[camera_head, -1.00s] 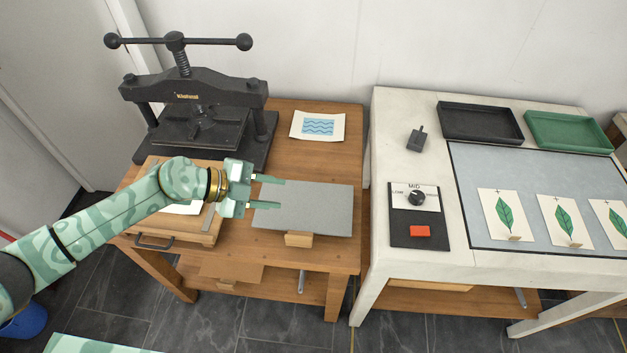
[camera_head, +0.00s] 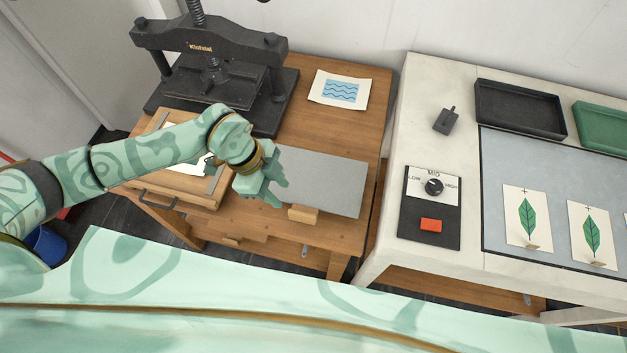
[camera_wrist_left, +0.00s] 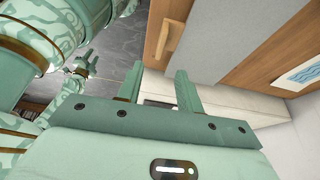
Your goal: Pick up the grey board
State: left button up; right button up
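The grey board (camera_head: 328,180) lies flat on the wooden table, its front edge by a small wooden block (camera_head: 303,214). My left gripper (camera_head: 279,190) is at the board's left front corner in the head view. In the left wrist view its two fingers (camera_wrist_left: 158,85) are apart with nothing between them. The board (camera_wrist_left: 218,28) and the block (camera_wrist_left: 167,42) show beyond the fingers there. I cannot tell whether a finger touches the board. What seems to be my right gripper (camera_wrist_left: 84,66) shows small in the left wrist view, its opening unclear.
A black screw press (camera_head: 215,60) stands behind, with a wooden drawing board (camera_head: 165,190) in front of it. A blue wave print (camera_head: 340,90) lies behind the grey board. A white table (camera_head: 390,235) with a control panel (camera_head: 432,208) stands to the right. Bare tabletop surrounds the board's right side.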

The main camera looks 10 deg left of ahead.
aim_at(302, 213)
pick_arm(q)
jog(key=b+x, duration=0.1)
jog(key=x, duration=0.6)
jog(key=shift+d+f, duration=0.1)
jog(key=shift+f, duration=0.1)
jog(key=b+x, duration=0.1)
jog(key=x, duration=0.4)
jog(key=shift+w+d+b, duration=0.1)
jog(key=shift+d+b, duration=0.1)
jog(key=shift+b, duration=0.15)
grip_shut()
